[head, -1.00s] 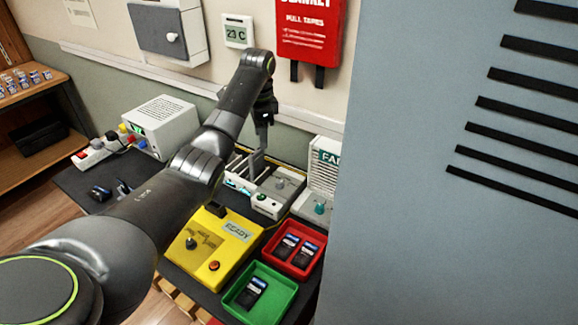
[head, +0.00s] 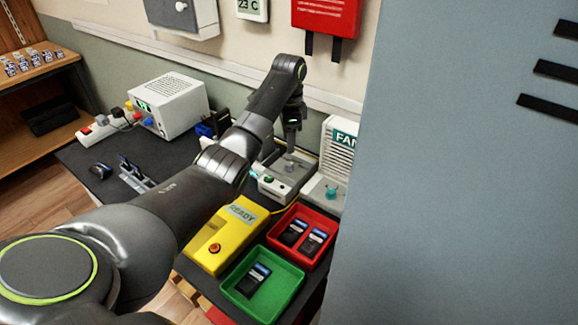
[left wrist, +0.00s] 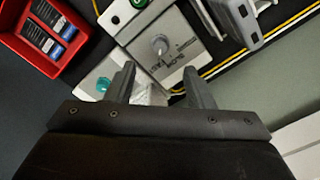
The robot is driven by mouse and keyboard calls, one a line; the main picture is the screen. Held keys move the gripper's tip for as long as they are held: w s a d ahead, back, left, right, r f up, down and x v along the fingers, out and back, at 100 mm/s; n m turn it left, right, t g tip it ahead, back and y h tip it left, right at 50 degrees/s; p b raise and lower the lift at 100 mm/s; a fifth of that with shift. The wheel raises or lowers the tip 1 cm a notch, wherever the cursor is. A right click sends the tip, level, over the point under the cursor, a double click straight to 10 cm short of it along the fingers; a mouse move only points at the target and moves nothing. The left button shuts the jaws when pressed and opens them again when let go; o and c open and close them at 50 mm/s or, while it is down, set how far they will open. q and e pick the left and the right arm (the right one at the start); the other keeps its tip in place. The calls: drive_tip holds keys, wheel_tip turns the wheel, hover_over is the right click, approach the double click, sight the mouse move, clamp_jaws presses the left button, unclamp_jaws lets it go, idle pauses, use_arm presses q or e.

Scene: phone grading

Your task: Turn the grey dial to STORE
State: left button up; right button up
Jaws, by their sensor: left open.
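The grey dial (left wrist: 160,45) is a small round knob on a light grey box (left wrist: 178,62) in the left wrist view. Printed labels surround it, too small and tilted to read surely, so its setting is unclear. In the head view the box (head: 273,186) sits on the dark bench mat, partly hidden by my arm. My left gripper (left wrist: 158,82) is open and empty, its two fingers apart. The dial shows beyond the gap between the fingertips, with no visible contact. In the head view the left gripper (head: 291,146) hangs just above the box. My right gripper is not in view.
A red tray (head: 328,236) and a green tray (head: 236,302) hold phones at the front. A yellow READY box (head: 207,255) is beside them. A fan unit (head: 338,150) stands close right of the dial box. A large grey-blue panel (head: 470,200) fills the right.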

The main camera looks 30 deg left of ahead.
sight(289, 164)
use_arm(q)
wheel_tip(289, 164, down, 8)
drive_tip(key=shift+f+p, duration=0.2)
drive_tip(key=shift+p, duration=0.1)
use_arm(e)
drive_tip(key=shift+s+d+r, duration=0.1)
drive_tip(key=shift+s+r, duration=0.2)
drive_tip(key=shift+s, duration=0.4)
